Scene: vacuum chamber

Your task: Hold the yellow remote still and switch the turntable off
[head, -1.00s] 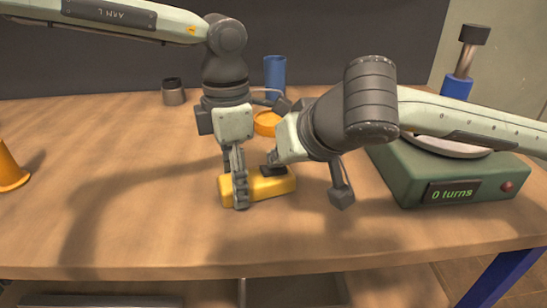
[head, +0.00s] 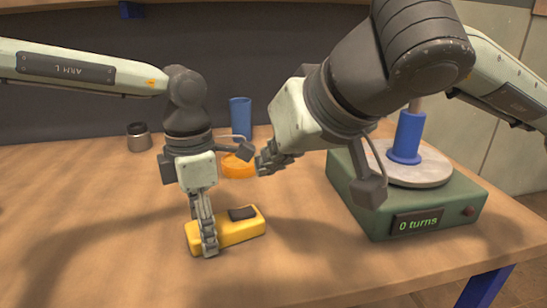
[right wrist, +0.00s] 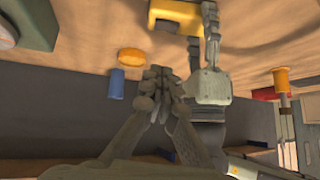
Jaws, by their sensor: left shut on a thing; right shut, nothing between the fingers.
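The yellow remote (head: 226,231) lies on the table with a dark switch (head: 242,213) on top. It also shows in the right wrist view (right wrist: 176,16). My left gripper (head: 206,240) is shut on its left part, one finger in front of it. My right gripper (head: 264,164) is shut and empty, above and behind the remote, apart from it. Its closed fingers show in the right wrist view (right wrist: 157,82). The turntable (head: 365,205) has a green base, a pale disc and a display reading "0 turns" (head: 418,223). A small dull reddish lamp (head: 470,211) is on its front.
A blue cylinder (head: 240,117) and an orange round object (head: 238,166) stand behind the remote. A dark-lidded jar (head: 139,137) is at the back left. A blue piece (head: 408,135) stands on the turntable disc. The table front is clear.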

